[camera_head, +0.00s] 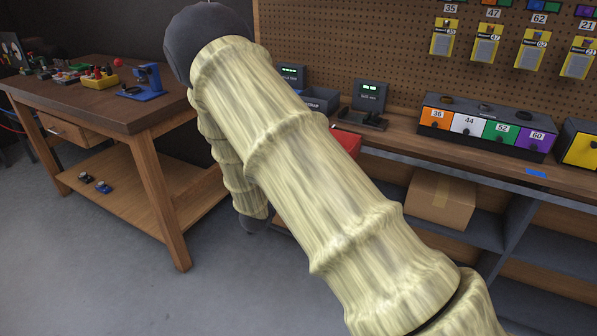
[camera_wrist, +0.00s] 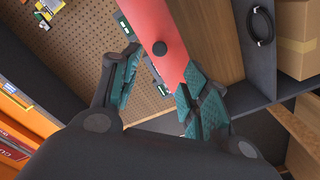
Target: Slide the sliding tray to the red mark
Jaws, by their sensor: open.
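A red flat-faced piece with a round black knob, which looks like the sliding tray (camera_wrist: 160,20), lies ahead of my gripper (camera_wrist: 162,64) in the wrist view. My gripper is open, with one teal-padded finger on each side of the red piece. The right finger overlaps its edge in the picture; I cannot tell whether it touches. In the head view a red part (camera_head: 346,140) shows at the bench edge, mostly hidden behind my arm. My gripper is largely hidden there too. I cannot make out a separate red mark.
The bench holds two small display units, one here (camera_head: 369,102), and a box with numbered coloured fronts (camera_head: 487,129). A blue strip (camera_head: 536,172) is on the bench edge. A cardboard box (camera_head: 440,198) sits on the shelf below. A wooden table (camera_head: 130,110) stands left; floor between is clear.

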